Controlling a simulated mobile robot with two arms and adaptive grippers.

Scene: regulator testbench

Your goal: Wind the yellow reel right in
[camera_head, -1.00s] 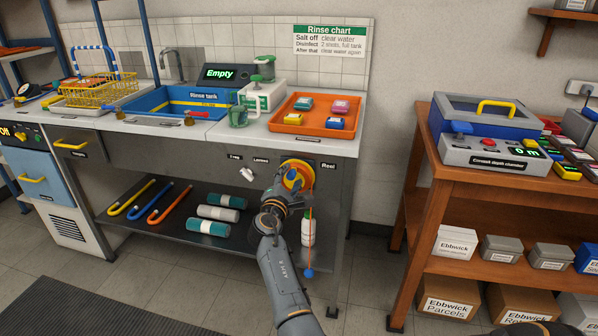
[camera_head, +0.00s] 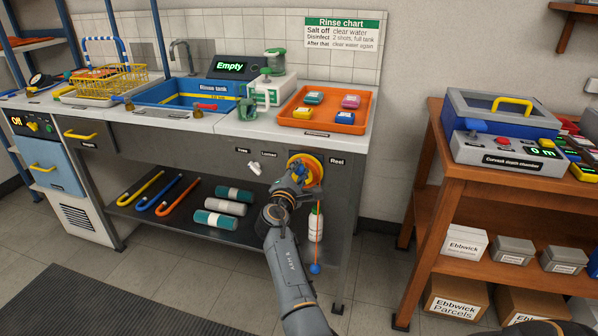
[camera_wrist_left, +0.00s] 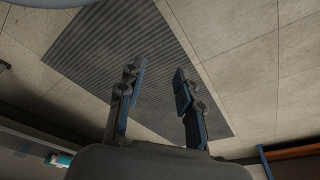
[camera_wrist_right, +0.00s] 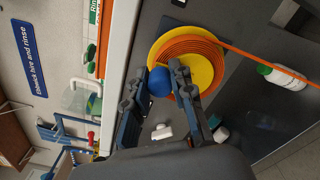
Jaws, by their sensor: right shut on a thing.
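In the right wrist view the reel (camera_wrist_right: 214,78) carries several turns of orange line. The line (camera_head: 318,240) hangs down to a blue ball (camera_head: 315,268) low beside the bench leg. My right gripper (camera_head: 297,176) is at the reel's left side. In the right wrist view its fingers (camera_wrist_right: 162,80) are closed around the reel's blue knob (camera_wrist_right: 158,82). My left gripper (camera_wrist_left: 158,85) is open and empty above the floor; it is outside the head view.
A white lever (camera_head: 254,168) sits on the panel left of the reel, by the "Free" and "Locked" labels. A white bottle (camera_head: 315,222) stands behind the line. Padded cylinders (camera_head: 220,206) lie on the lower shelf. A wooden shelf unit (camera_head: 425,195) stands to the right.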

